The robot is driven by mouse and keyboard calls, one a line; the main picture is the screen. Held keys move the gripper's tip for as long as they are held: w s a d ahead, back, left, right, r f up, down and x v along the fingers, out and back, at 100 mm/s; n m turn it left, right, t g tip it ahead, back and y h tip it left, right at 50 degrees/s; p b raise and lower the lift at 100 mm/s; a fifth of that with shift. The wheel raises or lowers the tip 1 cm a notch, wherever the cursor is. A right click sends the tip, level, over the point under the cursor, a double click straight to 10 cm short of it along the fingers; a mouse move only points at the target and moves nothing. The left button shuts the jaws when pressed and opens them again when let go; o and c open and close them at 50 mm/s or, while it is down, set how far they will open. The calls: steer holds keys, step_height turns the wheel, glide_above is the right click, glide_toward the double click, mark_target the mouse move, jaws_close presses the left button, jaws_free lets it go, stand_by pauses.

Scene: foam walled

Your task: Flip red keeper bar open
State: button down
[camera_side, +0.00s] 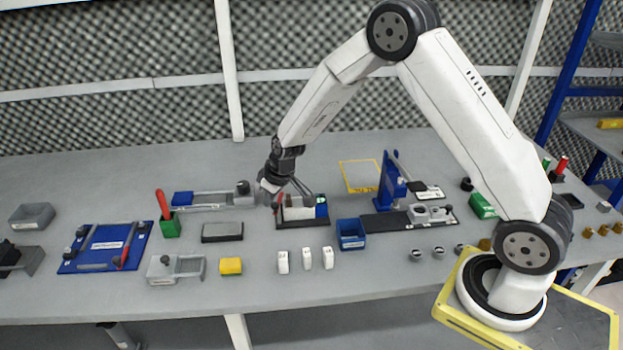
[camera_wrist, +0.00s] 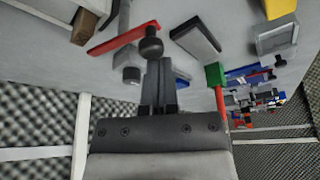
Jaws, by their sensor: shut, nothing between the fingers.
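The red keeper bar (camera_wrist: 118,40) shows in the wrist view as a slanted red strip. Its right part meets a dark round knob (camera_wrist: 150,45) just ahead of my shut, empty fingers. In the side view a short red piece of the bar (camera_side: 279,201) shows at the left end of a small dark-based fixture (camera_side: 290,225) with a pale block and a blue-green right end. My gripper (camera_side: 306,195) is low over this fixture. My fingers hide part of it. I cannot tell whether they touch the bar.
A red-handled tool stands in a green block (camera_side: 170,228) to the left. A grey slab (camera_side: 222,232) and a blue bin (camera_side: 350,235) flank the fixture. Several white blocks (camera_side: 307,259) stand in front. A blue upright fixture (camera_side: 392,183) stands to the right.

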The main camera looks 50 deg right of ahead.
steer(key=shift+s+d+n+g+y, duration=0.15)
steer(key=shift+s+n+y, duration=0.2)
steer(key=shift+n, duration=0.7)
steer(key=shift+s+d+n+g+y, duration=0.15)
steer(key=shift+s+n+y, duration=0.15)
steer(key=shift+n, duration=0.75)
steer(key=shift+s+d, duration=0.1)
steer(key=shift+s, duration=0.1)
steer(key=shift+w+d, duration=0.1)
steer(key=shift+w, duration=0.1)
steer(key=shift+w+d, duration=0.25)
steer(key=shift+w, duration=0.25)
steer(key=shift+w, duration=0.1)
stand_by(0.4)
step_height(320, 180, up, 10)
steer(key=shift+a+r, duration=0.15)
steer(key=shift+a, duration=0.05)
stand_by(0.8)
